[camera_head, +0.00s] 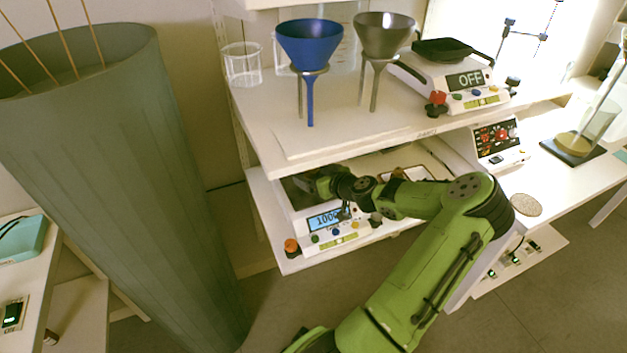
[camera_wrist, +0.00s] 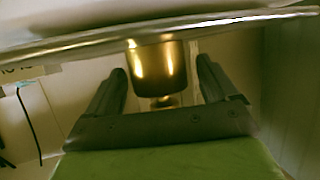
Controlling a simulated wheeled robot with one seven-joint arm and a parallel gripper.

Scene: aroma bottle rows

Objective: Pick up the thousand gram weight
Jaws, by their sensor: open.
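A shiny brass-coloured cylinder, which looks like the thousand gram weight (camera_wrist: 157,68), shows in the wrist view with its small knob toward my gripper. It seems to stand against the metal edge that crosses the top of that view. My gripper (camera_wrist: 161,70) is open, with one finger on each side of the weight and a gap visible on both sides. In the head view my gripper (camera_head: 320,184) is over the back of a white scale (camera_head: 348,240) on the lower shelf. The scale's display appears to read about 1000. I cannot make out the weight in the head view.
The upper shelf (camera_head: 300,140) is close above my gripper. It holds a blue funnel (camera_head: 310,45), a grey funnel (camera_head: 384,35), a glass beaker (camera_head: 241,64) and a scale reading OFF (camera_head: 468,80). A large grey bin (camera_head: 120,170) stands at the left.

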